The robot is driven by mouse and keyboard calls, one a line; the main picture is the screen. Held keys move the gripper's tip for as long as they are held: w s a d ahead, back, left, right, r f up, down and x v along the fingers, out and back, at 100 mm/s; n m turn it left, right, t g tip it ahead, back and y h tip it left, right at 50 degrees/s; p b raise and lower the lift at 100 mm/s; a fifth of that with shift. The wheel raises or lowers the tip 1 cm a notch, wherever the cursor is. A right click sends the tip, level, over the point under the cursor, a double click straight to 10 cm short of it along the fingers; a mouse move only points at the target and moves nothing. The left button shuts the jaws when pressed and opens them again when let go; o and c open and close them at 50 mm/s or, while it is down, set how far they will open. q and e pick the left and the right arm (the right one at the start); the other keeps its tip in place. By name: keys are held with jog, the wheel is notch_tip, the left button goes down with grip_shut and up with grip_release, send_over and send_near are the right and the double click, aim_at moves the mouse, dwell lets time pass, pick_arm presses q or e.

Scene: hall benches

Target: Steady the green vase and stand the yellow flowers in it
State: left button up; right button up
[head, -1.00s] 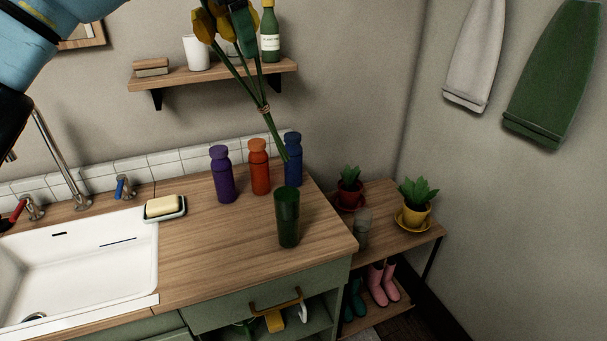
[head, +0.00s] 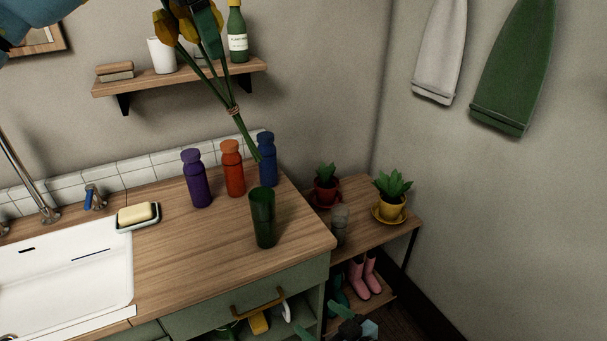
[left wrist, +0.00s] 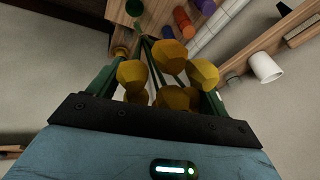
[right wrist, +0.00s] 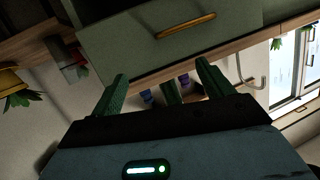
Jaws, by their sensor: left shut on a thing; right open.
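The green vase (head: 262,222) stands upright on the wooden counter, near its right end. The yellow flowers (head: 188,22) hang tilted at the top of the head view, their tied stems (head: 236,118) slanting down to the right. The stem ends show just above the vase's rim, overlapping the blue bottle; they are outside the vase. My left gripper (head: 206,28) is shut on the flowers; their yellow heads (left wrist: 170,72) fill the left wrist view between the fingers. My right gripper (head: 350,328) is open and low, in front of the cabinet; its fingers also show in the right wrist view (right wrist: 165,85).
Purple (head: 196,178), orange (head: 232,168) and blue (head: 267,160) bottles stand behind the vase. A soap dish (head: 138,222) and sink (head: 75,265) lie left. A side table right holds a glass (head: 340,225) and potted plants (head: 390,205). The counter's middle is clear.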

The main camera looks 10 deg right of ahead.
aim_at(225, 94)
jog(key=w+a+r+n+t+y, duration=0.1)
jog(key=w+a+r+n+y, duration=0.15)
jog(key=w+r, duration=1)
jog(key=shift+y, duration=0.35)
jog(key=shift+s+a+r+x, duration=0.1)
jog(key=shift+r+x, duration=0.2)
jog(key=shift+x, duration=1.45)
jog(key=shift+s+a+r+x, duration=0.1)
jog(key=shift+r+x, duration=0.2)
jog(key=shift+x, duration=1.5)
jog(key=shift+s+a+r+x, duration=0.15)
jog(key=shift+r+x, duration=0.15)
jog(key=shift+x, duration=1.45)
jog(key=shift+w, duration=0.1)
jog(key=c, duration=1.3)
pick_arm(q)
notch_tip(225, 94, down, 13)
jog(key=o, duration=1)
jog(key=shift+o, duration=0.2)
